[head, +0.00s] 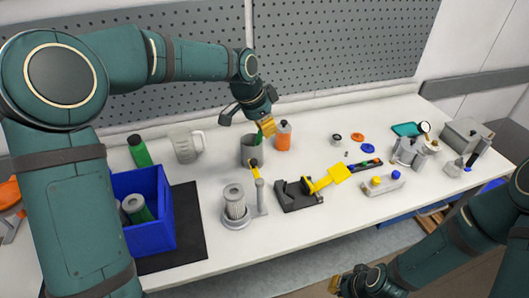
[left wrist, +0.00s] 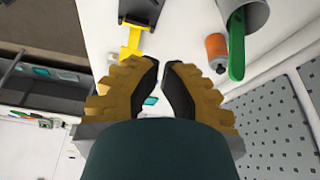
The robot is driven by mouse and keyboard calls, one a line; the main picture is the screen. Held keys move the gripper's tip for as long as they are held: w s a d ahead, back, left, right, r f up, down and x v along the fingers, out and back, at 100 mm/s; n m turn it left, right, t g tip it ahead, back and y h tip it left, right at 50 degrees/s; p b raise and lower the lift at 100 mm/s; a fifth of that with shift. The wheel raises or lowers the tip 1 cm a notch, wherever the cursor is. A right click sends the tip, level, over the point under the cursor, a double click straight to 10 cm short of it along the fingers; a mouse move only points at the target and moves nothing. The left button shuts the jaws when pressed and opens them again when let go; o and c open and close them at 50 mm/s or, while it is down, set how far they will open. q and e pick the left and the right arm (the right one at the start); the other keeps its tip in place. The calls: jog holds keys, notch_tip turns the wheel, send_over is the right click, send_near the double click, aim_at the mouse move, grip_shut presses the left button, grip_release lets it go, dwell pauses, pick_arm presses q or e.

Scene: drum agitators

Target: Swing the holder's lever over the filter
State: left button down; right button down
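The pale ribbed filter (head: 235,203) stands upright on the grey holder (head: 238,222) at the front of the table. The holder's post (head: 261,197) rises at the filter's right. The lever, with a yellow and black end (head: 254,167), points back from the post toward the grey cup, away from the filter. My left gripper (head: 266,127) hangs above and behind it, near the grey cup and orange bottle. In the left wrist view its fingers (left wrist: 161,68) are a narrow gap apart, with nothing between them. My right gripper (head: 340,285) is low at the bottom edge; its finger opening is unclear.
The grey cup (head: 252,155) holds a green item, beside the orange bottle (head: 283,137). A black fixture with a yellow tool (head: 338,174) lies right of the holder. A blue bin (head: 148,222) stands left. Table is clear between holder and bin's mat.

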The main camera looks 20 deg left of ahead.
pick_arm(q)
send_over(255, 169)
jog(key=w+d, duration=0.5)
notch_tip(255, 169, down, 9)
jog(key=s+a, duration=0.1)
jog(key=s+a+f, duration=0.1)
jog(key=shift+s+a+f, duration=0.2)
jog(key=shift+s+a, duration=0.15)
